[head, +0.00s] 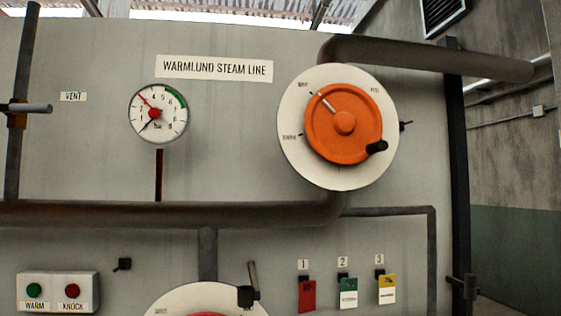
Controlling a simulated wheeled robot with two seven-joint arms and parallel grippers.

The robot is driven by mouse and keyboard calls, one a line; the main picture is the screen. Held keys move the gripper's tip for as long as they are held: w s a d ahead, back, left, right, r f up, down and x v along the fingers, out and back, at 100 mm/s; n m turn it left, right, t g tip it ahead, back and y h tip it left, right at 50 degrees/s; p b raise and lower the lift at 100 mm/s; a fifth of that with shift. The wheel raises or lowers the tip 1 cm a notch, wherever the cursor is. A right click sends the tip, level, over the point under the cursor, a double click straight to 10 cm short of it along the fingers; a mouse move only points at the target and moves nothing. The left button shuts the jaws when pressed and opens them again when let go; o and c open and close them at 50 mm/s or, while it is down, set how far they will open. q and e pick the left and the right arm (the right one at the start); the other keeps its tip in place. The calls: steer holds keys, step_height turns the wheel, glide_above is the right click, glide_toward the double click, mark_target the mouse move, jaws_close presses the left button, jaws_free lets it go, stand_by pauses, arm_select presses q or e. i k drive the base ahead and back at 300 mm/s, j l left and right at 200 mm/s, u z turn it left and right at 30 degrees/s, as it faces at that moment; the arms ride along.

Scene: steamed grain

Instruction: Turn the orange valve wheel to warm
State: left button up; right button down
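The orange valve wheel (332,144) is mounted on a round white dial plate (293,112) at the upper right of the grey panel. Its black handle knob (377,147) sits at the lower right of the rim. A white pointer line on the wheel points to the upper left, close to a small label (303,88) on the plate. Other small labels sit at the upper right (375,91) and left (289,136) of the plate; the lettering is too small to read surely. Neither of my grippers is in view.
A pressure gauge (173,124) is left of the wheel. A thick pipe (120,213) runs below and another (430,56) above right. A second white dial (180,300) is cut off below. A button box (55,281) and several coloured tags (307,295) are low.

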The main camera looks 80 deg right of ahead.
mark_target(342, 124)
steer(key=k+z, duration=0.2)
steer(key=z, duration=1.25)
